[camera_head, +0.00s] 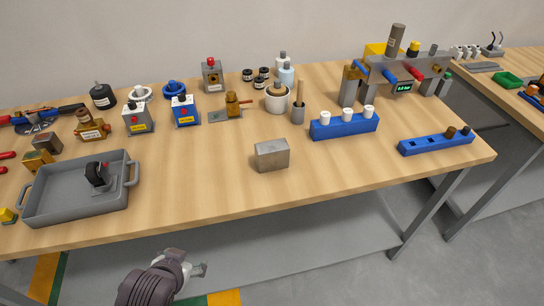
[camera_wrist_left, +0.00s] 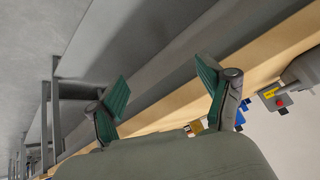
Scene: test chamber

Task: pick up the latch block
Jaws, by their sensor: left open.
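A plain grey metal block (camera_head: 271,155) stands alone near the front edge of the table's middle. It may be the latch block, but no label or latch shows on it. My left gripper (camera_head: 190,264) is in front of the table, below its front edge and left of the block, well apart from it. In the left wrist view its two green-padded fingers (camera_wrist_left: 160,70) are spread with nothing between them. I cannot make out the grey block in that view. My right gripper is not in view.
A grey tray (camera_head: 50,211) with a black part in it stands front left. A blue rack with white knobs (camera_head: 344,125) stands right of the block, and a brass-handled fixture (camera_head: 234,108) behind it. The wood tabletop (camera_head: 200,175) between tray and block is clear.

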